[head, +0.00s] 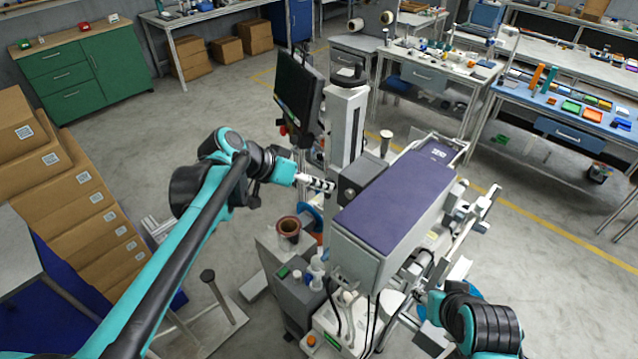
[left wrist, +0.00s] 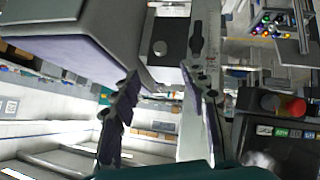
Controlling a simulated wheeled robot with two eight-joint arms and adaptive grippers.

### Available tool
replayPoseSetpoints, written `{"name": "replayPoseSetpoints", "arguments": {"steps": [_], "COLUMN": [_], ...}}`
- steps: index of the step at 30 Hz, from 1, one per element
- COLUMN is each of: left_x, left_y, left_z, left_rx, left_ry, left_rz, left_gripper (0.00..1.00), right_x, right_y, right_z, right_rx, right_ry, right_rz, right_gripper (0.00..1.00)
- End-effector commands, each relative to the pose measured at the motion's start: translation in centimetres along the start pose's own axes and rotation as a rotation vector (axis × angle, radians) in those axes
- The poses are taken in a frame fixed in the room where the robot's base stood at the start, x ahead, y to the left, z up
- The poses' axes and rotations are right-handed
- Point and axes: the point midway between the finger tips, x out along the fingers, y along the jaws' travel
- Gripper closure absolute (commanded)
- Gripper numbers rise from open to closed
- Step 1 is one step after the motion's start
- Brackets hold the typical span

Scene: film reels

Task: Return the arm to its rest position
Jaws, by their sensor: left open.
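My left arm reaches in from the left in the head view. Its gripper (head: 318,184) is beside the grey column of the machine, left of the purple-topped housing (head: 396,205). In the left wrist view the two fingers of my left gripper (left wrist: 162,82) stand apart, with nothing between them. The housing (left wrist: 75,45) shows at the upper left there. My right arm (head: 478,318) shows at the lower right of the head view, by the machine's right side. Its gripper cannot be made out.
A black monitor (head: 298,88) stands just behind my left wrist. A brown cup (head: 289,228) and a grey cabinet are below it. Stacked cardboard boxes (head: 75,200) stand at left. A green cabinet (head: 85,68) and workbenches line the back. Open floor lies between.

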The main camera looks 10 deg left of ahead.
Motion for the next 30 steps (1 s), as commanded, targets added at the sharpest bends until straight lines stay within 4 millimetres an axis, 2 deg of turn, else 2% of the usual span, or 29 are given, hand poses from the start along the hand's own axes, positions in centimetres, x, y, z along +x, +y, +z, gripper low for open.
{"name": "replayPoseSetpoints", "arguments": {"steps": [10, 14, 17, 24, 27, 30], "left_x": [0.1, 0.5, 1.4, 3.5, 4.2, 4.8], "left_y": [0.0, 0.1, 0.1, -0.8, -1.6, -2.5], "left_z": [0.1, 2.0, 5.9, 19.4, 24.5, 28.6], "left_rx": [0.0, -0.016, -0.052, -0.167, -0.204, -0.231], "left_ry": [0.0, -0.017, -0.048, -0.112, -0.114, -0.103], "left_rz": [-0.001, -0.026, -0.083, -0.313, -0.408, -0.488], "left_gripper": [0.56, 0.56, 0.56, 0.56, 0.56, 0.56], "right_x": [0.0, 1.0, 2.9, 8.5, 10.6, 12.2], "right_y": [0.0, 0.0, 0.0, 0.0, 0.0, 0.0], "right_z": [0.0, 0.7, 2.0, 6.1, 7.6, 8.7], "right_rx": [0.0, 0.0, 0.0, 0.0, 0.0, 0.0], "right_ry": [0.0, 0.0, 0.0, 0.0, 0.0, 0.0], "right_rz": [0.0, 0.0, 0.0, 0.0, 0.0, 0.0], "right_gripper": [0.6, 0.6, 0.6, 0.6, 0.6, 0.6]}}
